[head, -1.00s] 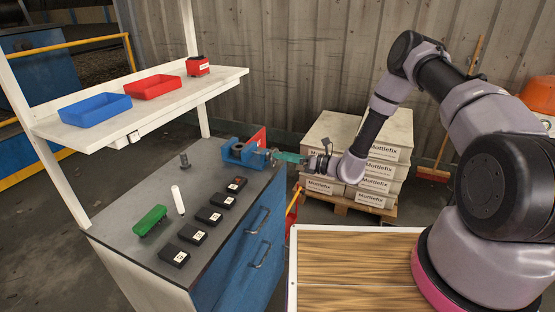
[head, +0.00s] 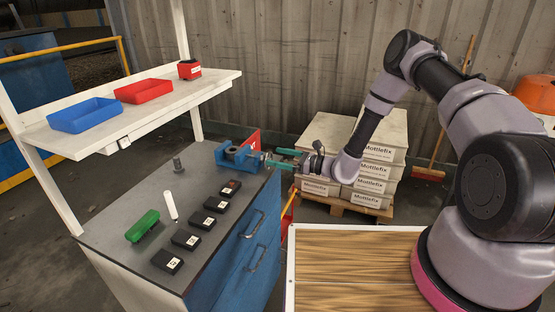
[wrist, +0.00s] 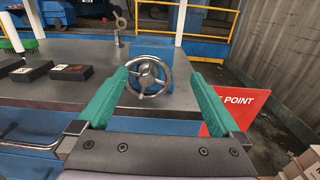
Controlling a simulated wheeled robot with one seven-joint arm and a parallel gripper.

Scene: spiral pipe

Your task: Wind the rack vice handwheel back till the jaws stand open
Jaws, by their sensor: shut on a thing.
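The blue rack vice (head: 236,157) sits at the far right corner of the grey bench top. Its bright metal handwheel (wrist: 149,75) faces me in the wrist view, with the blue body behind it. My gripper (wrist: 149,82) has its two teal fingers on opposite sides of the wheel rim and is shut on it. In the head view my gripper (head: 272,158) reaches in from the right, level with the vice. The gap between the vice jaws is too small to make out.
A red sign (wrist: 228,110) stands close to the right finger. A shelf (head: 140,115) holds blue and red bins. Stacked Mottlefix boxes (head: 380,170) stand behind my arm.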

